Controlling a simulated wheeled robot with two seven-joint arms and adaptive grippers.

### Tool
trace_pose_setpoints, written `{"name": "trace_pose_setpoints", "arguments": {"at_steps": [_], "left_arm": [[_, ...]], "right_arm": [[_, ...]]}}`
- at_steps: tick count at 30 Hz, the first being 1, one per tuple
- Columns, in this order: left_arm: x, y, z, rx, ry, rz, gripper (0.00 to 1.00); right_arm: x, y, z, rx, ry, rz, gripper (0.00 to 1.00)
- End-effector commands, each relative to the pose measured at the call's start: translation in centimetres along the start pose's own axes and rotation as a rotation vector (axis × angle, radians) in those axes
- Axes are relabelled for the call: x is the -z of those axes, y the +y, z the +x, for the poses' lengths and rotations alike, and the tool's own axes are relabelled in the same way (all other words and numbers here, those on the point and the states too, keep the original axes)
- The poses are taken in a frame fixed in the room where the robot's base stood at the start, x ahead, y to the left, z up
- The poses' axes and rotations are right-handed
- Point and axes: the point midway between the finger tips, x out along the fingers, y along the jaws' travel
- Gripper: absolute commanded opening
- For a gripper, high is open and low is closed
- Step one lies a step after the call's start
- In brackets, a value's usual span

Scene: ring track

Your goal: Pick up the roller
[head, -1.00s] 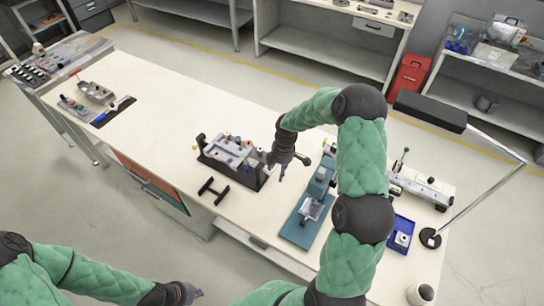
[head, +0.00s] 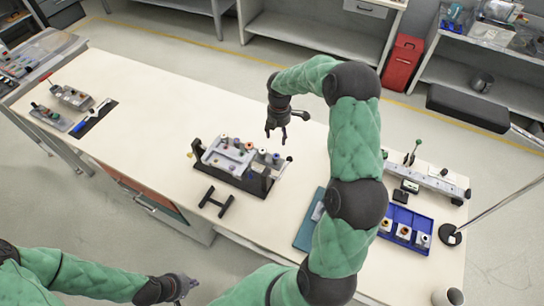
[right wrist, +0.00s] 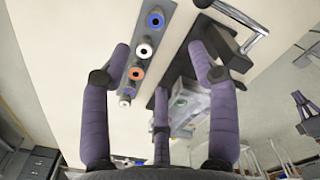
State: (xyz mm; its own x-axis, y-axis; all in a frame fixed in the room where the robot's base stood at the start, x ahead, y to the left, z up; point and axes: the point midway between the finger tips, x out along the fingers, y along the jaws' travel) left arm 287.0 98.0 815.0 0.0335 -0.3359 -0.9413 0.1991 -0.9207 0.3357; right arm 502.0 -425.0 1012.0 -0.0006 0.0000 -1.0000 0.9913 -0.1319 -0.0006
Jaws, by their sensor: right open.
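Several small rollers with coloured ends stand on a grey fixture in a dark cradle (head: 235,178) at mid-table in the head view. Other rollers (head: 404,232) sit in a blue tray (head: 398,212) at the right. I cannot tell which roller the task means. My right gripper (head: 276,134) is open and empty, above the table just behind the fixture. In the right wrist view its spread fingers (right wrist: 160,80) frame a grey strip with a row of rollers (right wrist: 144,51), apart from them. My left gripper (head: 180,289) hangs off the table's front edge, its jaws unclear.
The table's left middle is clear.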

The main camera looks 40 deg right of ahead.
Motion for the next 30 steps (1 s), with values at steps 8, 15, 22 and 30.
{"name": "trace_pose_setpoints", "arguments": {"at_steps": [8, 15, 22, 30], "left_arm": [[0.1, -1.2, 3.5, 0.000, 0.000, 0.000, 0.00], [0.2, -2.0, 5.7, 0.000, 0.000, 0.000, 0.00], [0.2, -2.1, 6.0, 0.000, 0.000, 0.000, 0.00], [0.3, -2.4, 6.6, 0.000, 0.000, 0.000, 0.00]], "right_arm": [[0.0, 0.0, 3.7, 0.000, 0.000, 0.001, 0.60], [0.0, 0.0, 6.0, 0.000, 0.000, 0.001, 0.60], [0.0, 0.0, 7.5, 0.002, 0.000, 0.000, 0.60], [0.0, 0.0, 11.3, 0.002, 0.001, 0.001, 0.60]]}}
